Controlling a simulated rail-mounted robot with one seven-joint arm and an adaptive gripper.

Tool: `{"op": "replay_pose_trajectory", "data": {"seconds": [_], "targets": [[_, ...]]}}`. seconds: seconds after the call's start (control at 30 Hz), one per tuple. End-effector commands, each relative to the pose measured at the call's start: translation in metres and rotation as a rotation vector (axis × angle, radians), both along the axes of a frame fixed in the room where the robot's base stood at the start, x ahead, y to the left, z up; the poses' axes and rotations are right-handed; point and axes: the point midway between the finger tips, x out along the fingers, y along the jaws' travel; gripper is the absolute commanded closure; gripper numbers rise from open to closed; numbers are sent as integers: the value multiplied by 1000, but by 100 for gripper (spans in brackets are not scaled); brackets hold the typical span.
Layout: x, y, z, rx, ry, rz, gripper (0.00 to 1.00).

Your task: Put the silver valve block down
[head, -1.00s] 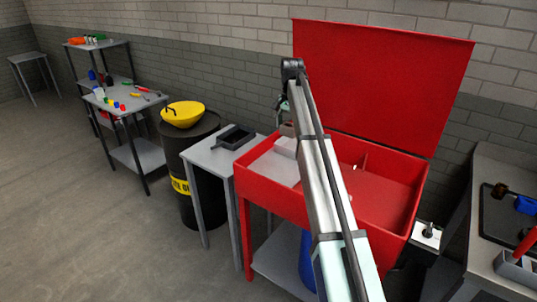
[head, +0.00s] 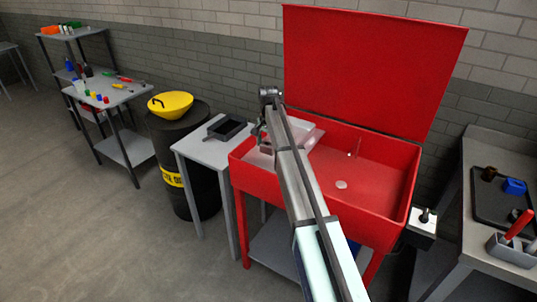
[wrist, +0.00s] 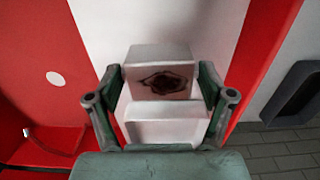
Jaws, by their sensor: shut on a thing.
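The silver valve block (wrist: 160,78) is a pale, stepped block with a dark, ragged opening in its front face, seen in the wrist view. My gripper (wrist: 160,92) is shut on it, with one green-grey finger on each side. The block is over the pale shelf panel (wrist: 105,28) of the red parts washer. I cannot tell whether its underside touches the panel. In the head view the red washer (head: 375,190) stands with its lid up. My arm hides most of the gripper and block there.
A white drain disc (head: 341,184) lies in the red basin, with a thin spout (head: 354,150) behind it. Left of the washer, a grey table (head: 203,150) holds a black tray (head: 227,128). A dark drum with a yellow bowl (head: 171,103) stands further left.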

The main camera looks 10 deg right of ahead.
Motion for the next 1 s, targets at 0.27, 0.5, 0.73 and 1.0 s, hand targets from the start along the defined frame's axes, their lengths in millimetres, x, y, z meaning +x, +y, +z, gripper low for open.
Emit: {"op": "replay_pose_trajectory", "data": {"seconds": [0.27, 0.5, 0.73, 1.0], "targets": [[0, 0, -19, 0, 0, 0, 70], [0, 0, -48, 0, 1, 0, 70], [0, 0, -58, -1, -1, 0, 70], [0, 0, -62, 0, 0, 0, 16]]}}
